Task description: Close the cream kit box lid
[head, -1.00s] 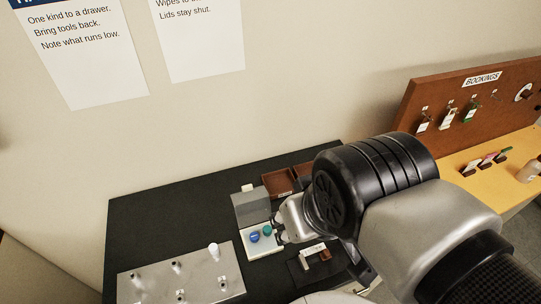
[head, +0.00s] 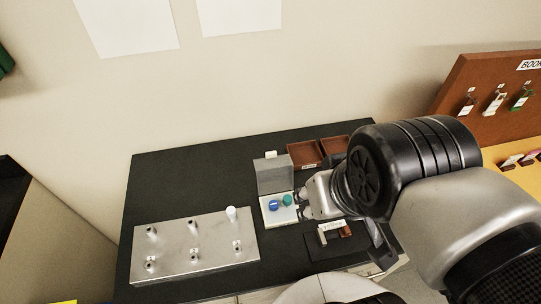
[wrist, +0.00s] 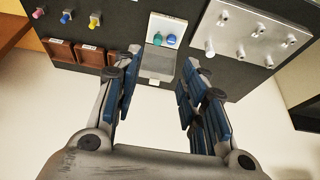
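The cream kit box (head: 279,217) sits on the dark bench with a blue round piece (head: 273,205) and a green round piece (head: 287,200) in it. Its grey, see-through-looking lid (head: 274,177) stands raised at the back edge, with a pale tab (head: 271,155) on top. The box (wrist: 166,25), lid (wrist: 158,62) and tab (wrist: 154,82) also show in the wrist view. My gripper (head: 304,205) is at the box's right side in the head view. The wrist view shows my gripper (wrist: 160,60) open and empty, fingers spread either side of the lid; contact cannot be told.
A metal plate with pegs (head: 195,246) and a white knob (head: 231,213) lies left of the box. Brown trays (head: 303,154) stand behind right. A dark mat with a small pale block (head: 331,228) is in front right. The bench's left back area is clear.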

